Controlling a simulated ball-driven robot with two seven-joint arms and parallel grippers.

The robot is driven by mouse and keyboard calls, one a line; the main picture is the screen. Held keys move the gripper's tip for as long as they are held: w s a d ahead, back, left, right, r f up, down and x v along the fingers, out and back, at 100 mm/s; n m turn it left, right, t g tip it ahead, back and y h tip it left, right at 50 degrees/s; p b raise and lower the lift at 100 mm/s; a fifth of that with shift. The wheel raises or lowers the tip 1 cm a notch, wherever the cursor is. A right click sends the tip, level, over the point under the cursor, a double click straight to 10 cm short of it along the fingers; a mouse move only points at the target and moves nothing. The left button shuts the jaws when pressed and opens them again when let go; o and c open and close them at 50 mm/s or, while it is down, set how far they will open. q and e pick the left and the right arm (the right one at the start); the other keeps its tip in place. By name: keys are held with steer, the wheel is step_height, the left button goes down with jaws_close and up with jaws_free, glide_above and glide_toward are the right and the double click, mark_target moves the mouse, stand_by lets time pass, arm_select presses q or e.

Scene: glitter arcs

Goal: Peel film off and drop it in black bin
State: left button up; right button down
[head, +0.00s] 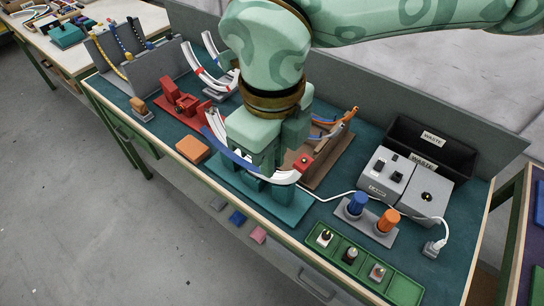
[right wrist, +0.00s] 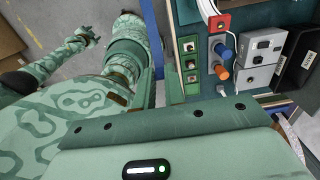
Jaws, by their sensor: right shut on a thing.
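A curved white arc (head: 285,177) with a blue strip (head: 238,158) along its left part lies at the teal holder (head: 285,207) on the bench. My right gripper (head: 262,170) points down over the middle of the arc and is shut on it. The gripper hides its own fingertips, so I cannot tell film from arc there. The black bin (head: 432,147), labelled WASTE, stands at the back right; it shows in the right wrist view (right wrist: 303,65) too. My left gripper (right wrist: 88,38) is small in the right wrist view, away from the bench.
A red block (head: 304,162) sits by the arc's right end. Grey boxes (head: 383,174), blue (head: 357,203) and orange (head: 388,221) knobs and a green tray (head: 403,290) stand to the right. Racked arcs (head: 205,75) and a red fixture (head: 178,100) stand to the left.

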steer(key=shift+r+p, duration=1.3)
steer(key=shift+r, duration=1.15)
